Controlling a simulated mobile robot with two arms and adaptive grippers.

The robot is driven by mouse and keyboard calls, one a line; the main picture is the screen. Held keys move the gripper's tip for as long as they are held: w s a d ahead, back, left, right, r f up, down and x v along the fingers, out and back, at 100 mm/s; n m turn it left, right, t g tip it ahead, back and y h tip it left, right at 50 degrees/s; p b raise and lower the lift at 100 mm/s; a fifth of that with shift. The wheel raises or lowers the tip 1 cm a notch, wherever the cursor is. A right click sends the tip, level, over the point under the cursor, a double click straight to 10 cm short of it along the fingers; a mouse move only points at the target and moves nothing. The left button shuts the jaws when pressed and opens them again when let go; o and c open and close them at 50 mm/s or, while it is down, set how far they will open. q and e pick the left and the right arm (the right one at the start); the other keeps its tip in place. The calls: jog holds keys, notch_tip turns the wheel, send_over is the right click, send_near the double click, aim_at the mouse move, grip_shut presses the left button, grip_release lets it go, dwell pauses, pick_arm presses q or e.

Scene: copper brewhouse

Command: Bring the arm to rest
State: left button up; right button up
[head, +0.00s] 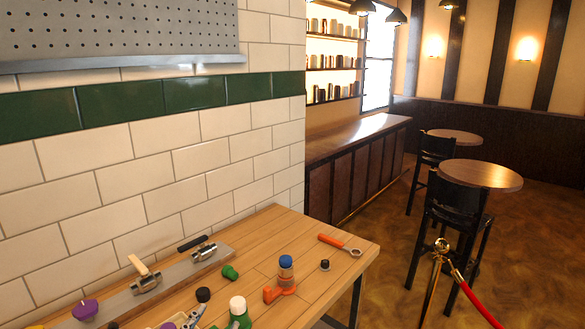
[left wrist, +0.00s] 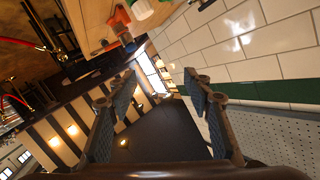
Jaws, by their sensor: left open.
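My left gripper (left wrist: 160,85) shows in the left wrist view. Its two dark fingers stand wide apart, one on each side, with nothing between them. Beyond the gap are the room's striped wall and the bright window. I cannot make out this gripper in the head view. The wooden workbench (head: 255,245) fills the lower middle of the head view; part of it shows at the top of the left wrist view (left wrist: 90,25). My right gripper is in neither view.
A steel rail (head: 175,275) with lever valves runs along the tiled wall. Stools and a rope post (head: 440,262) stand right.

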pick_arm(q)
jog(key=s+a+f+n+g+y, duration=0.15)
jog(key=s+f+g, duration=0.45)
jog(key=s+f, duration=0.65)
jog(key=s+a+f+n+g, duration=0.3)
jog(key=s+f+g, duration=0.3)
jog(key=s+f, duration=0.65)
jog(key=s+f+g+b, duration=0.1)
jog(key=s+f+b, duration=0.15)
jog(key=f, duration=1.15)
jog(key=s+f+g+b, duration=0.1)
jog(key=f+b, duration=0.2)
jog(key=f, duration=1.1)
jog(key=s+a+f+b, duration=0.3)
jog(key=s+f+b, duration=0.1)
jog(key=s+f, duration=1.3)
notch_tip(320, 180, down, 4)
jog(key=shift+s+a+r+g, duration=0.1)
jog(key=shift+s+a+g, duration=0.1)
jog(key=shift+g, duration=0.2)
jog(key=shift+m, duration=0.25)
